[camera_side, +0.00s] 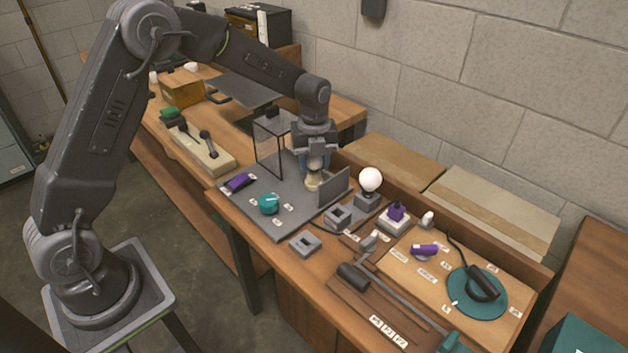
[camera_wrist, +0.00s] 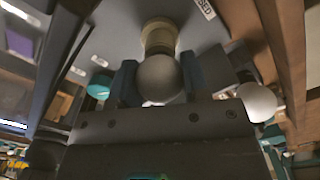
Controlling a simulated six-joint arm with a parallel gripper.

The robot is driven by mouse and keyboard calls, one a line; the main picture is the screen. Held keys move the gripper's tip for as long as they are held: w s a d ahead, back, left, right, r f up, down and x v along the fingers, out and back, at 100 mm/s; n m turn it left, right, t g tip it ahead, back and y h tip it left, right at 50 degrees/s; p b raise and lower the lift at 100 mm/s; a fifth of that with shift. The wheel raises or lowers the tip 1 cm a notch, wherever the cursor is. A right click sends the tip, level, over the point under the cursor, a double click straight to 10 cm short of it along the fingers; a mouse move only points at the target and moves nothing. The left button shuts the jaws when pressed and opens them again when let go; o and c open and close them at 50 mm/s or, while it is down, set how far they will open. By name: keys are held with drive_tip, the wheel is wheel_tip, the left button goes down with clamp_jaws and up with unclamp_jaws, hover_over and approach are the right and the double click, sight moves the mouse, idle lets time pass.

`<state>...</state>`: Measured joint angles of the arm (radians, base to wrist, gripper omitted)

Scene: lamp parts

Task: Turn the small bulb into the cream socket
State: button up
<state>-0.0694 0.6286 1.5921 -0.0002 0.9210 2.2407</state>
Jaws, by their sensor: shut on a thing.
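My gripper (camera_side: 316,166) points down over the grey mat, its blue fingers shut on the small bulb. In the wrist view the round, pale bulb (camera_wrist: 159,78) sits between the two fingers. The cream socket (camera_wrist: 158,36) shows directly beyond the bulb and in line with it; in the side view the socket (camera_side: 313,182) stands on the mat right below the fingers. The bulb appears to meet the socket's mouth, but its base is hidden, so I cannot tell how deep it sits.
A grey upright plate (camera_side: 334,188) stands close right of the socket, and a clear dark-edged box (camera_side: 270,145) close left. A larger white globe (camera_side: 370,179) stands on a grey block further right. A teal round part (camera_side: 269,204) and a purple part (camera_side: 238,182) lie on the mat (camera_side: 285,222).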

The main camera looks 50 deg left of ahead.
drive_tip(key=shift+m, duration=0.3)
drive_tip(key=o, duration=0.4)
drive_tip(key=shift+m, duration=0.3)
drive_tip(key=shift+c, duration=0.2)
drive_tip(key=o, duration=0.5)
wheel_tip(320, 180, up, 14)
drive_tip(key=s+d+r+n+t, duration=0.1)
drive_tip(key=s+r+n, duration=0.2)
drive_tip(key=s+n, duration=0.3)
drive_tip(key=s+d+r+n+t, duration=0.1)
drive_tip(key=s+r+n+t, duration=0.1)
drive_tip(key=s+r+n, duration=0.4)
drive_tip(key=s+f+n+t, duration=0.1)
drive_tip(key=s+f+n, duration=0.1)
drive_tip(key=s+n, duration=0.2)
drive_tip(key=s+d+f+n, duration=0.1)
drive_tip(key=s+n, duration=0.4)
drive_tip(key=s, duration=0.1)
drive_tip(key=s+f+n+t, duration=0.1)
drive_tip(key=s+f+n, duration=0.1)
drive_tip(key=s+n, duration=0.3)
drive_tip(key=shift+s+d+f+t, duration=0.2)
drive_tip(key=shift+s+f+t, duration=0.15)
drive_tip(key=shift+s, duration=0.25)
